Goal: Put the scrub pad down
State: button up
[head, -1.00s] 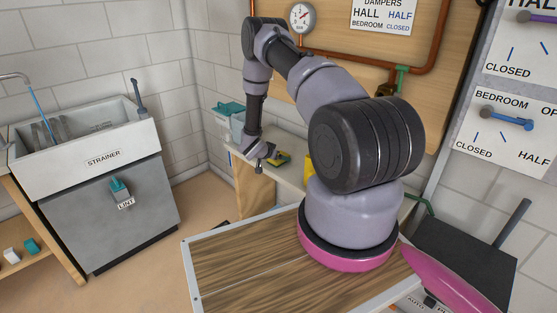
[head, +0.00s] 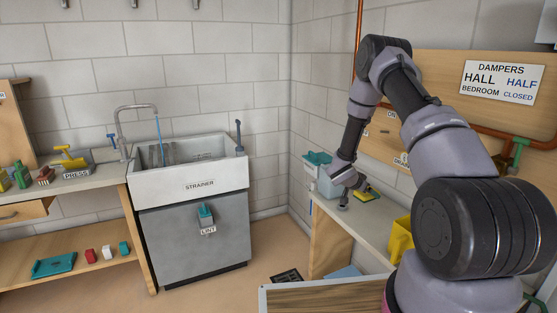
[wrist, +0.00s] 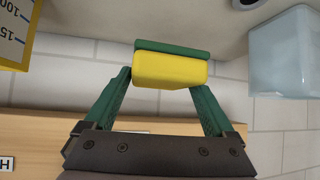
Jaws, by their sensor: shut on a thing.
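The scrub pad, a yellow block with a green layer, is between the tips of my gripper's green fingers in the wrist view. Its yellow face (wrist: 170,70) is toward the camera, and the green layer is at the top edge of the picture side. In the head view the pad (head: 369,195) is small, over the pale counter (head: 376,222) along the right wall. My gripper (head: 352,194) is shut on it there. I cannot tell whether the pad touches the counter.
A pale blue bin (head: 326,184) with teal in its top stands left of my gripper. A yellow container (head: 400,240) stands nearer on the counter, to the right. The sink (head: 190,180) is left, with a bench of items beyond it.

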notch_tip(320, 180, up, 5)
jog(key=shift+r, duration=0.1)
jog(key=a+r+n+t+y, duration=0.2)
jog(key=a+r+n, duration=0.1)
jog(key=a+r, duration=0.4)
notch_tip(320, 180, up, 4)
jog(key=shift+f+n+t, duration=0.1)
jog(key=shift+n+t, duration=0.2)
jog(key=shift+t, duration=0.1)
jog(key=s+a+r+n+t+y, duration=0.2)
jog(key=s+a+r+n+y, duration=0.2)
jog(key=a+r, duration=0.4)
jog(key=shift+s+a+r+n, duration=0.2)
jog(key=shift+s+r+n, duration=0.2)
jog(key=shift+s+r, duration=0.35)
